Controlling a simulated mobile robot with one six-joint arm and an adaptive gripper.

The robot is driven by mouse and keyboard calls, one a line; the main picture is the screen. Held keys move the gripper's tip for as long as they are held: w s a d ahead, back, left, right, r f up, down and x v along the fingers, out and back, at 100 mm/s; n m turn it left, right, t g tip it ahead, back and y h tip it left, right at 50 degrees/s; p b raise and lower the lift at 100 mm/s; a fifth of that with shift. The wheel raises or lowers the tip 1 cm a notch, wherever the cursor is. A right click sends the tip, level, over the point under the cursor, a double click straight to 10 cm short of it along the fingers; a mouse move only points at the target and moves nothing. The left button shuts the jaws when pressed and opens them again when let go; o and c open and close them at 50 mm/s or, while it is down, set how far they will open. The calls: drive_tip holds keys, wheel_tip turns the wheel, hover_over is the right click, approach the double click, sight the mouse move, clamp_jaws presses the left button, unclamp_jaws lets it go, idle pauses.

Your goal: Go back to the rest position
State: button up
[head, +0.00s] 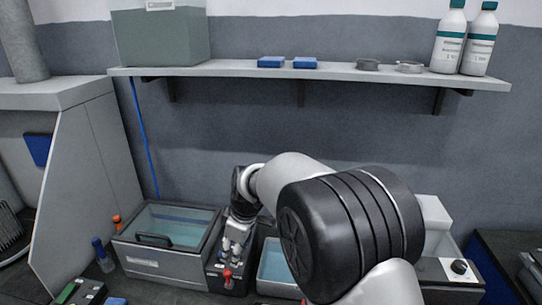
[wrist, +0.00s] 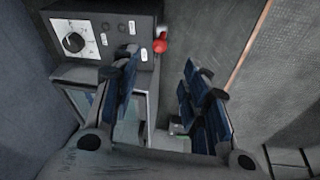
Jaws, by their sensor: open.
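My gripper (wrist: 158,105) shows in the wrist view with its two dark blue-padded fingers spread apart and nothing between them. Below the fingers is a box with a black dial (wrist: 74,42) and a red knob (wrist: 160,46). In the head view my arm reaches over the bench from the lower right. Its wrist end is above the bench between two baths, and the fingers are hard to make out there.
A grey water bath (head: 150,262) stands left of my arm, and a second bath (head: 275,262) is partly hidden behind it. A wall shelf (head: 230,69) holds two white bottles (head: 448,40), blue boxes (head: 271,62) and a greenish tank (head: 160,38). Wall space below the shelf is clear.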

drive_tip(key=s+d+r+m+t+h, duration=0.1)
drive_tip(key=s+d+r+m, duration=0.3)
drive_tip(key=s+d+r, duration=0.4)
drive_tip(key=s+d+r+m+t, duration=0.1)
drive_tip(key=s+d+r+m, duration=0.4)
drive_tip(key=d, duration=0.5)
drive_tip(key=s+d+m, duration=0.3)
drive_tip(key=s+d, duration=0.2)
drive_tip(key=s, duration=0.4)
drive_tip(key=s+d+m+h, duration=0.1)
drive_tip(key=s+d+m, duration=0.2)
drive_tip(key=s, duration=0.5)
drive_tip(key=shift+s+d+t+h, duration=0.3)
drive_tip(key=shift+s+d+t, duration=0.1)
drive_tip(key=shift+d, duration=0.5)
